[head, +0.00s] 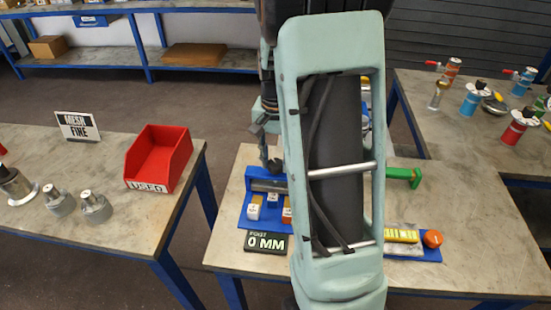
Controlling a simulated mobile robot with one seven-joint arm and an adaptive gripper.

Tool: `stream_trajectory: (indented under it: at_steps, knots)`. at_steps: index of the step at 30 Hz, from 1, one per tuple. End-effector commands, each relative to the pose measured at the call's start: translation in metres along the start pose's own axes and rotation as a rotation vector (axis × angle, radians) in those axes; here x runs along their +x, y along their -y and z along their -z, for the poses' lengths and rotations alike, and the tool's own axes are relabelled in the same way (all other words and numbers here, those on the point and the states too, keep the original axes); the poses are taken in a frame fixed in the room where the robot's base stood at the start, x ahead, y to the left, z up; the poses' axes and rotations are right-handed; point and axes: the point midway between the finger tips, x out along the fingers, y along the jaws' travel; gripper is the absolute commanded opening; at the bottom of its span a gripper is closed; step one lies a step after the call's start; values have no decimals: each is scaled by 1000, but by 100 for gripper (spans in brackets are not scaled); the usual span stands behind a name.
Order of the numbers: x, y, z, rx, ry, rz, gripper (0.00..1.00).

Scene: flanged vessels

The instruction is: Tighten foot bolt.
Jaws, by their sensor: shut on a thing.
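My arm fills the middle of the head view and hides much of the bench behind it. My gripper (270,157) is small and partly hidden left of the arm, pointing down over the back of a blue tray. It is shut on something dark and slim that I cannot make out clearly. A grey bar (267,185) lies along the back of the blue tray (249,212), just below the gripper; I cannot tell whether they touch. I cannot pick out the foot bolt.
Small labelled blocks (254,207) sit in the tray. A green-handled part (403,174), yellow block (401,236) and orange knob (432,238) are right of my arm. The left table holds a red "USED" bin (160,157) and metal vessels (95,207). Coloured canisters (475,99) stand on the right bench.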

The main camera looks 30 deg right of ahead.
Motion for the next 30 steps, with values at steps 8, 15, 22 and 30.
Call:
stream_trajectory:
  at_steps: [8,15,22,30]
  knots:
    - [-2,0,0,260,-1,0,6]
    - [-2,0,0,456,-1,0,6]
    - [-1,0,1,589,-1,0,6]
    - [-1,0,1,666,-2,1,6]
